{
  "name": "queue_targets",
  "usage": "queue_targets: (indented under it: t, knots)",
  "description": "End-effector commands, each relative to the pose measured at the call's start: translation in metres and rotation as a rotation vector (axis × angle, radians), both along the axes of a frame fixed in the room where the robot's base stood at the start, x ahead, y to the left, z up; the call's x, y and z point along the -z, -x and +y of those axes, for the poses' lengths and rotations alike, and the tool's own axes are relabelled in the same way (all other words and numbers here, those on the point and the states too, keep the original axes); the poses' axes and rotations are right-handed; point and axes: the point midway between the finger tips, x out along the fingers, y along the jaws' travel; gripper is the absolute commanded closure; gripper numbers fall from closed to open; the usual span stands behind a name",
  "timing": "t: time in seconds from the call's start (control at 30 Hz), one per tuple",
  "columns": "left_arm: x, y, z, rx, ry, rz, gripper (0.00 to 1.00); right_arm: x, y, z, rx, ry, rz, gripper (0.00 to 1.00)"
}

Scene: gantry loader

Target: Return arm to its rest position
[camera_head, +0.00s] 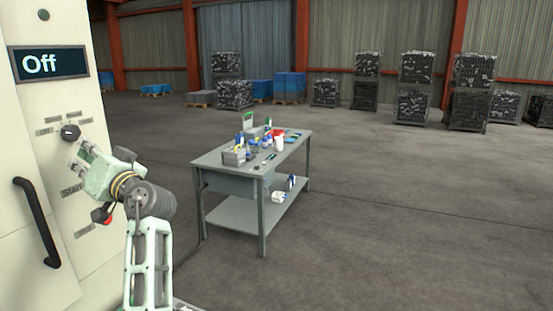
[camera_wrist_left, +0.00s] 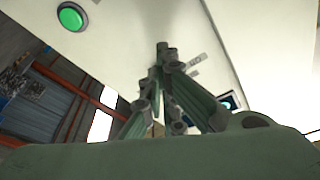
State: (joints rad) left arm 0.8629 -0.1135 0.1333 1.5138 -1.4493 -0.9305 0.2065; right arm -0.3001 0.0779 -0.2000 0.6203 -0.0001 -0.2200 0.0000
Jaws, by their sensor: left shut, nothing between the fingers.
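My left arm rises from the bottom of the head view, and its left gripper (camera_head: 77,158) is close to the front of a cream machine cabinet (camera_head: 95,262). The gripper is shut and empty. In the left wrist view the fingers (camera_wrist_left: 162,55) are together in front of the pale cabinet panel. From these views I cannot tell whether the fingertips touch the panel. My right gripper is not in view.
A grey workbench (camera_head: 215,158) with small items stands beyond the arm. Open floor (camera_head: 420,210) lies to the right.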

Motion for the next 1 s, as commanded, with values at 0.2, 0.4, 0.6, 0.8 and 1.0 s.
queue_targets:
  t: [0.2,0.4,0.6,0.8,1.0]
  knots:
    - [0.001,0.008,-0.018,0.0,0.001,0.001,1.0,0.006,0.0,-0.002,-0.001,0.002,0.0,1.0]
    - [0.001,0.009,-0.02,-0.001,0.001,0.002,1.0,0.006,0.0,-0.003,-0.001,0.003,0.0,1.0]
    - [0.012,0.01,-0.019,0.003,0.015,0.012,1.0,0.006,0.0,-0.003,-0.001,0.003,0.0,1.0]
    - [0.112,0.026,-0.014,0.057,0.144,0.109,1.0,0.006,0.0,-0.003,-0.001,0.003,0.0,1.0]
    - [0.256,0.075,-0.031,0.172,0.359,0.292,1.0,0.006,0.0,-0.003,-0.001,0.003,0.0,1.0]
